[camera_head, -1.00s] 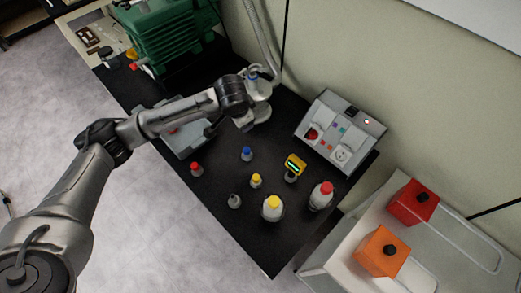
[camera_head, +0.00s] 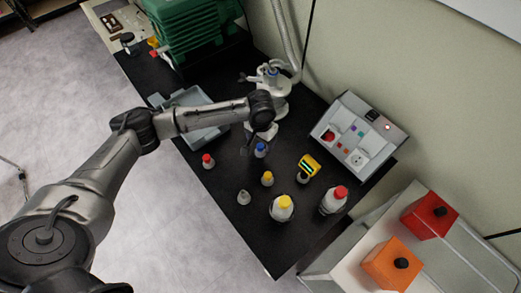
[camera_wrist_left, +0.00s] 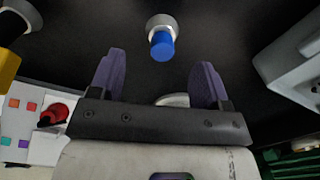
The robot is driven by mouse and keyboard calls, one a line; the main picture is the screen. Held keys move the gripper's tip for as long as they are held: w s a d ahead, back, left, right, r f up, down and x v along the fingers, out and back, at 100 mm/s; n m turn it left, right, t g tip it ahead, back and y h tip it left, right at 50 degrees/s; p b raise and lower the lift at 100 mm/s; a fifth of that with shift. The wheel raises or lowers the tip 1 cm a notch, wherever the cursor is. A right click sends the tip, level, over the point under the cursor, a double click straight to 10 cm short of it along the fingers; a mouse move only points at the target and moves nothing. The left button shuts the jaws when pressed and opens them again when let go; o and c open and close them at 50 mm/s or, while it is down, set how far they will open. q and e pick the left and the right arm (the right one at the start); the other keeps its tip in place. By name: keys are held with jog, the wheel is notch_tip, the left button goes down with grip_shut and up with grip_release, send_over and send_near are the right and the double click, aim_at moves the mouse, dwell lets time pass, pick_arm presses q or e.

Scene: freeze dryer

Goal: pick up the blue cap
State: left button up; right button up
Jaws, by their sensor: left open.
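The blue cap (camera_head: 260,147) sits on a small upright bottle on the black bench, amid other small bottles. In the left wrist view the blue cap (camera_wrist_left: 162,46) is on the bottle (camera_wrist_left: 160,22), between and slightly beyond the fingertips. My left gripper (camera_head: 257,141) is open and empty, close to the capped bottle in the head view. Its two dark purple fingers (camera_wrist_left: 160,60) stand apart on either side of the cap's line, not touching it. My right gripper is out of view.
Red-capped (camera_head: 208,160) and yellow-capped (camera_head: 267,178) small bottles stand nearby, with larger bottles (camera_head: 282,209) towards the front. A grey tray (camera_head: 215,128) lies under the arm. A control box (camera_head: 358,132) stands at right, a green machine (camera_head: 195,32) behind.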

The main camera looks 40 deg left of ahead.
aim_at(260, 146)
pick_arm(q)
jog(key=shift+f, duration=0.75)
notch_tip(260, 146, down, 4)
jog(key=shift+w+a+b, duration=0.1)
jog(key=shift+a+b, duration=0.05)
jog(key=shift+b, duration=0.75)
jog(key=shift+f, duration=0.35)
jog(key=shift+c, duration=0.3)
jog(key=c, duration=1)
